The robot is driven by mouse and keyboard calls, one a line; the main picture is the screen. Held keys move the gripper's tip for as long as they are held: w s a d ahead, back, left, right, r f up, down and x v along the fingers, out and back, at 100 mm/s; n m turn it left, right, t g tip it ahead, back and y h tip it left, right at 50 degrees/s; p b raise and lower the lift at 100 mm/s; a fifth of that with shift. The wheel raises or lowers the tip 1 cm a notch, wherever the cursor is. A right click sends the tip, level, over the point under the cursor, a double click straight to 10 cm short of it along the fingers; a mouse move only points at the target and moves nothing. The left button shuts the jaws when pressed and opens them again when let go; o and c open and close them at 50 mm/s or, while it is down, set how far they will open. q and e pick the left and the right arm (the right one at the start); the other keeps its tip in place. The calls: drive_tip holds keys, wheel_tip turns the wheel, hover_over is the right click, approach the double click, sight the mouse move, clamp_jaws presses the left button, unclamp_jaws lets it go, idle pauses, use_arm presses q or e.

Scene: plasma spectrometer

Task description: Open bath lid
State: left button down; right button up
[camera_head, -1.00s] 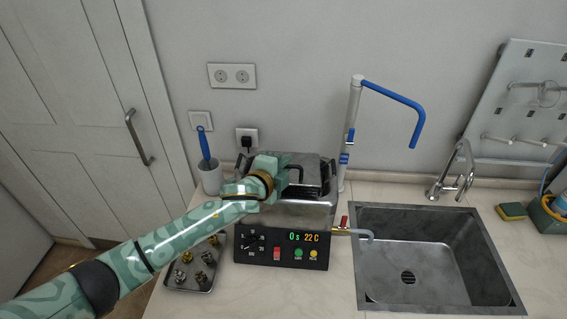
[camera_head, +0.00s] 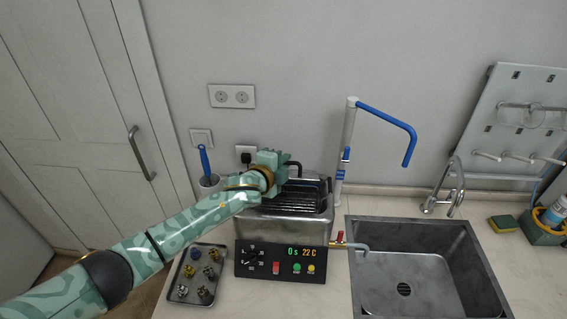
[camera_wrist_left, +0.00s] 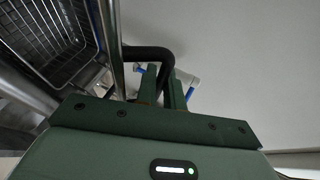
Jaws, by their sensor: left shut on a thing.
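The bath is a steel box (camera_head: 300,229) with a black front panel (camera_head: 262,261) reading "0 s 22 C". Its top is partly uncovered, and a dark wire basket (camera_head: 297,197) shows inside, also at the upper left of the left wrist view (camera_wrist_left: 50,38). The lid shows as a thin edge in the left wrist view (camera_wrist_left: 109,42), raised off the bath. My left gripper (camera_head: 284,167) is shut on the lid's black bar handle (camera_head: 294,164). In the left wrist view, its fingers (camera_wrist_left: 167,85) are at the handle (camera_wrist_left: 150,53). My right gripper is not in view.
A tray (camera_head: 176,269) of small metal parts lies left of the panel. A white stand with a blue arm (camera_head: 346,150) rises behind the bath's right side. A drain tap (camera_head: 340,240) points toward the sink (camera_head: 420,223).

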use_arm(q)
drive_tip(key=c, duration=1.5)
unclamp_jaws()
drive_tip(key=v, duration=1.6)
drive_tip(key=shift+s+r+p, duration=0.1)
drive_tip(key=shift+s+p, duration=0.1)
drive_tip(key=shift+p, duration=0.15)
